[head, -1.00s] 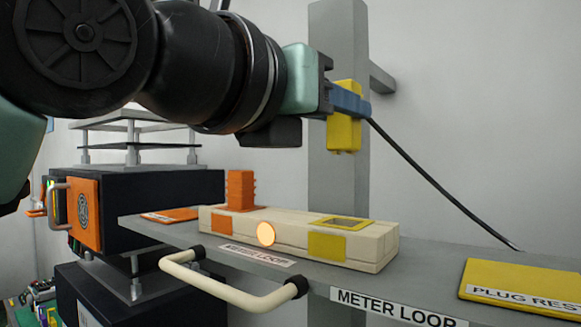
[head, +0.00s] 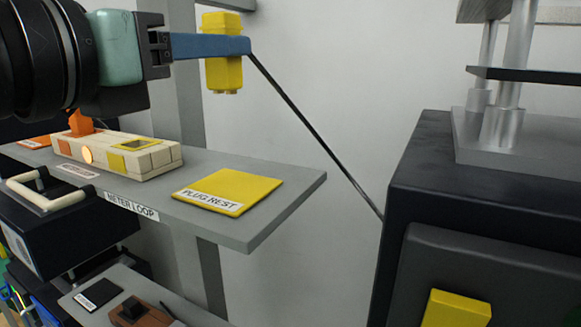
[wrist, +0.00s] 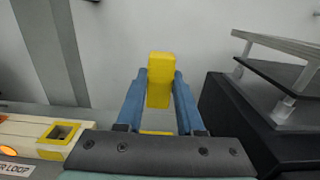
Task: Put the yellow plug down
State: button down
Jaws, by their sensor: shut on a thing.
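The yellow plug (head: 224,62) is held in the air by my gripper (head: 240,46), whose blue fingers are shut on it. In the wrist view the plug (wrist: 159,82) stands between the two blue fingertips (wrist: 160,90). It looks upright, with small prongs at its lower end. A black cable shows from the fingertip area down to the right. The yellow pad labelled PLUG REST (head: 228,190) lies flat and bare on the grey shelf (head: 262,215), below the plug. The plug is well above the shelf and apart from it.
A cream block (head: 120,155) with an orange plug (head: 80,124) and a yellow-rimmed socket (head: 136,144) stands on the shelf to the left. A dark cabinet (head: 420,180) stands at the right, past the shelf's end. A cream handle (head: 45,192) juts out at front left.

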jog(key=f+b, duration=0.1)
jog(key=f, duration=0.1)
jog(key=f+b, duration=0.3)
jog(key=f, duration=0.1)
jog(key=shift+w+a+f, duration=0.1)
jog(key=shift+a+f, duration=0.15)
jog(key=shift+a, duration=0.1)
jog(key=shift+d+f+b, duration=0.1)
jog(key=shift+f+b, duration=1.35)
jog(key=shift+f, duration=0.3)
jog(key=shift+d+f, duration=0.1)
jog(key=shift+f, duration=0.1)
jog(key=c, duration=0.5)
grip_release()
jog(key=shift+c, duration=0.2)
jog(key=shift+r, duration=0.1)
